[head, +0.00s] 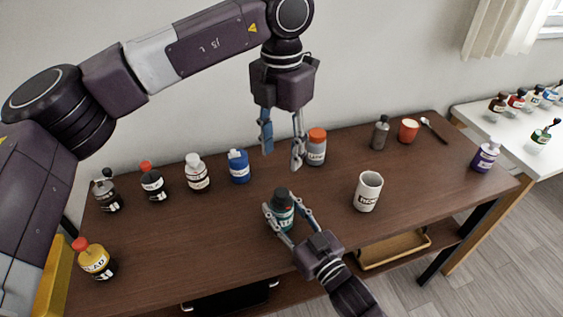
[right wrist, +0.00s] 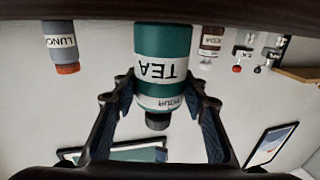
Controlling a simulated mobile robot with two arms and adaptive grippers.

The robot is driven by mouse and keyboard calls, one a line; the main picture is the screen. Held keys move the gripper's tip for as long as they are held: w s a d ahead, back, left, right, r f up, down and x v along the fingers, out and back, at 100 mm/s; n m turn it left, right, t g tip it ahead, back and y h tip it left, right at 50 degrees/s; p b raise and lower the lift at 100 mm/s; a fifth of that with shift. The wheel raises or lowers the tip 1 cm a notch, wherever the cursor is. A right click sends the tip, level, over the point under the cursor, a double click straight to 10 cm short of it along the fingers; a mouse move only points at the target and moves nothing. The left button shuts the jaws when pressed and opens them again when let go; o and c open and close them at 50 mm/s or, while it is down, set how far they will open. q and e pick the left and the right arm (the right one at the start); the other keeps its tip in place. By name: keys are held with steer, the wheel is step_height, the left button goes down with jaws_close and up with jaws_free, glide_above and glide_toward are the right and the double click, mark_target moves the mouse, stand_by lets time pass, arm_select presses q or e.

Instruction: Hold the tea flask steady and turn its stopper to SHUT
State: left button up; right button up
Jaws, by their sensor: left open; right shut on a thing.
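The tea flask (head: 284,215) is teal with a dark stopper (head: 282,194) and stands upright near the middle of the brown table. My right gripper (head: 285,211) is shut on it, one finger on each side. In the right wrist view, which is upside down, the flask (right wrist: 163,50) shows a white TEA label. A white band near its dark top (right wrist: 157,121) carries a word that looks like POUR. My left gripper (head: 282,158) is open and empty, pointing down above and behind the stopper, apart from it.
A grey flask with an orange top (head: 316,148) stands close behind the left gripper's right finger. A blue bottle (head: 238,167) is left of it. A white mug (head: 368,190) stands to the right. Several more bottles line the left side, with a yellow one (head: 94,259) at front left.

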stand_by(0.4)
steer(key=o, duration=1.3)
